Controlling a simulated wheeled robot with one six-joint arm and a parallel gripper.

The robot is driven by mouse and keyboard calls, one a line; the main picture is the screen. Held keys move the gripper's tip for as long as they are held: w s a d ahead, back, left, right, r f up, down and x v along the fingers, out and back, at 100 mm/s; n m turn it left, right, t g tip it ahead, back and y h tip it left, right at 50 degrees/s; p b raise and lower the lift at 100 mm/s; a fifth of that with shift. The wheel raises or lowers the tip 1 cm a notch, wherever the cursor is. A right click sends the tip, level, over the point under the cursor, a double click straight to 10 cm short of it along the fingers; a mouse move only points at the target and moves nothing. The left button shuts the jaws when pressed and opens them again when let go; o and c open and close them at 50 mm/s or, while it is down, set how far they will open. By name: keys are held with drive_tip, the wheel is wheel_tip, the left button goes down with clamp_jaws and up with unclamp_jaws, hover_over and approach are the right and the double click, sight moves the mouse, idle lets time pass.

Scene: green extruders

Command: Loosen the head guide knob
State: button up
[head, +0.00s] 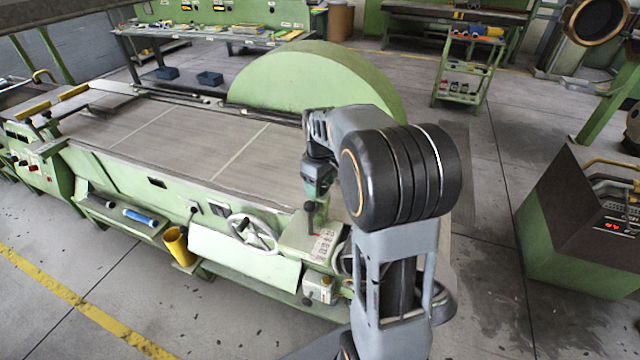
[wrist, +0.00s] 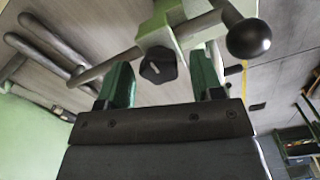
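A black lobed knob (wrist: 158,68), which looks like the head guide knob, sits on a pale green bracket (wrist: 172,38) in the wrist view. My gripper (wrist: 163,75) has its two green fingers apart, one to each side of the knob. A gap shows between the knob and each finger, and I cannot tell how deep the knob lies between them. In the head view my gripper (head: 317,172) is over the front right of the green machine (head: 240,245); the knob is hidden there.
A grey rod crosses the bracket and a black ball handle (wrist: 248,39) is close to the right finger. Several grey bars (wrist: 58,45) lie at the left. In the head view a handwheel (head: 252,233) is left of my arm and a large green disc guard (head: 310,80) stands behind.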

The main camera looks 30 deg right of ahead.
sight(321, 186)
drive_tip(key=shift+o, duration=0.4)
drive_tip(key=shift+r, duration=0.15)
drive_tip(key=shift+r, duration=0.35)
wheel_tip(321, 186, up, 13)
drive_tip(key=shift+f, duration=0.1)
idle(0.3)
